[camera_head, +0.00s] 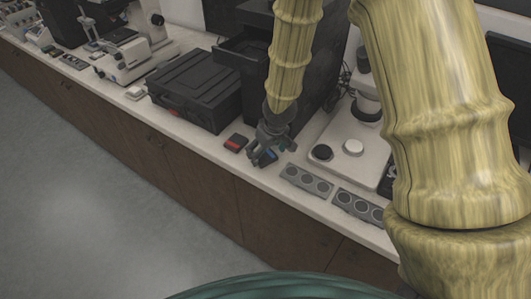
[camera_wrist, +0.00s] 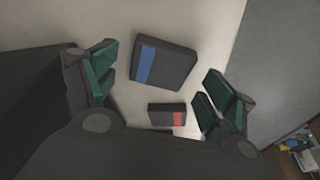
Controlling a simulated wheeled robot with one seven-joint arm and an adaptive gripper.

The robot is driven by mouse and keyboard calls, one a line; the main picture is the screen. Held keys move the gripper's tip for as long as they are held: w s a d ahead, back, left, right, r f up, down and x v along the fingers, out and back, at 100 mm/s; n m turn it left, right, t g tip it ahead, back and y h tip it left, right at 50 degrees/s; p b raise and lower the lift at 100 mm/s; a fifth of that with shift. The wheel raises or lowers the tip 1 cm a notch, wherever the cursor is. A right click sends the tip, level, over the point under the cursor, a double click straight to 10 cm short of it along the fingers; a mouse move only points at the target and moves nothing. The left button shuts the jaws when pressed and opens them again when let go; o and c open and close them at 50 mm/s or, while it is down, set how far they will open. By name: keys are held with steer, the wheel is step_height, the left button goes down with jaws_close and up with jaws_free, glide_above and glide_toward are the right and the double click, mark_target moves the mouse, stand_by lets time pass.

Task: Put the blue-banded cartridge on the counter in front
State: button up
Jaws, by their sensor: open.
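The blue-banded cartridge (camera_wrist: 176,64) is a dark grey block with a blue strip at its left end in the wrist view. It lies over the pale counter, between and ahead of my open fingers, with a visible gap on both sides. In the head view the blue-banded cartridge (camera_head: 268,156) is partly hidden by my gripper (camera_head: 267,149), which is just above it near the front of the counter (camera_head: 216,150). My gripper (camera_wrist: 165,78) is open in the wrist view. I cannot tell whether the cartridge lies flat on the counter.
A red-banded cartridge (camera_head: 236,143) lies left of my gripper; it also shows in the wrist view (camera_wrist: 164,114). Grey blocks with round wells (camera_head: 306,180) stand right along the front edge. A black case (camera_head: 196,88) and a white microscope base (camera_head: 352,147) flank the spot.

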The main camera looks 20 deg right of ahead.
steer(key=v, duration=1)
steer(key=shift+s+r, duration=0.2)
steer(key=shift+r, duration=0.05)
